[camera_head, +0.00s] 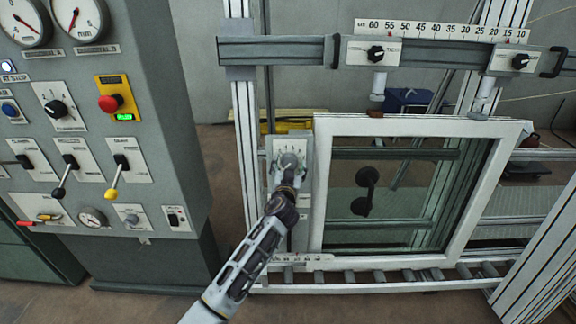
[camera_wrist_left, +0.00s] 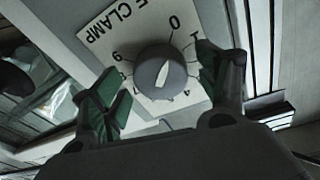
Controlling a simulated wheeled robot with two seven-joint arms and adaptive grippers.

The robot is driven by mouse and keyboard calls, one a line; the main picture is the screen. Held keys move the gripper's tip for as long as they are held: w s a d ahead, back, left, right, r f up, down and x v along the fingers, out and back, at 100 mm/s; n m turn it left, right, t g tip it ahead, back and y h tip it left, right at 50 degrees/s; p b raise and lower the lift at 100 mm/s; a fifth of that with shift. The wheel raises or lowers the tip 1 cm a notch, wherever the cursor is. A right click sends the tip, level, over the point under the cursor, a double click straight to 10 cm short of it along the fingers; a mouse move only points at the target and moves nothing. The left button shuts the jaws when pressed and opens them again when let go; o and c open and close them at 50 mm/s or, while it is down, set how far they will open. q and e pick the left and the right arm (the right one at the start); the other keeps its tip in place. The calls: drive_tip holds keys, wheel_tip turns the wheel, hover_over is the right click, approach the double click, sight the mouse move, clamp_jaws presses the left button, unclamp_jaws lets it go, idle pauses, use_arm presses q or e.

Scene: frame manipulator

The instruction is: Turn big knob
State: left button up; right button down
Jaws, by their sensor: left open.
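The big knob (camera_wrist_left: 160,72) is round and grey with a white pointer mark. It sits on a white dial plate (camera_wrist_left: 125,32) with numbers and lettering ending in "CLAMP", seen upside down in the left wrist view. In the head view the knob (camera_head: 290,160) is on a plate left of the white window frame, partly hidden by my gripper. My left gripper (camera_head: 288,176) is in front of it. In the left wrist view, its green-padded fingers are open, one on each side of the knob, with gaps visible. My right gripper is not in view.
A grey control cabinet (camera_head: 160,60) with gauges, levers and a red button (camera_head: 110,103) stands at left. The white window frame (camera_head: 318,190) with glass and a black handle (camera_head: 364,190) is right of the knob. A ruler rail (camera_head: 440,30) runs above; rollers (camera_head: 380,276) lie below.

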use_arm(q)
drive_tip(key=c, duration=1)
